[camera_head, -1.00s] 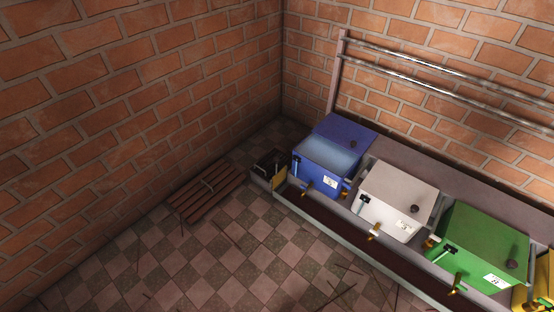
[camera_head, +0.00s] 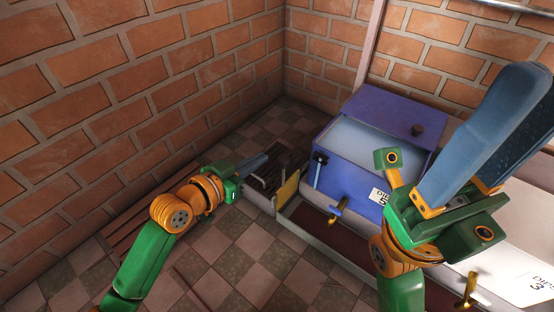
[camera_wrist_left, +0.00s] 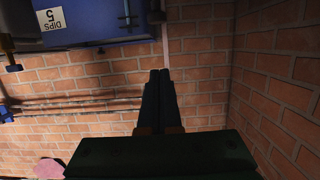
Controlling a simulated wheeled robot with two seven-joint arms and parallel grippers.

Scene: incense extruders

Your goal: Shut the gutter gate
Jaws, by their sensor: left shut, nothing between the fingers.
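My left gripper (camera_head: 262,157) is shut and empty, just left of and behind the plate, over a dark box (camera_head: 284,165). I see no clear contact with the plate. In the left wrist view my left gripper (camera_wrist_left: 159,74) shows its two fingers together, and the plate is not visible there.
A blue bin (camera_head: 350,185) with a lid stands right of the plate, and shows in the left wrist view (camera_wrist_left: 95,25). A brass tap (camera_head: 338,211) sticks out over the gutter. A white bin (camera_head: 525,285) is at the lower right. Brick walls close in the corner.

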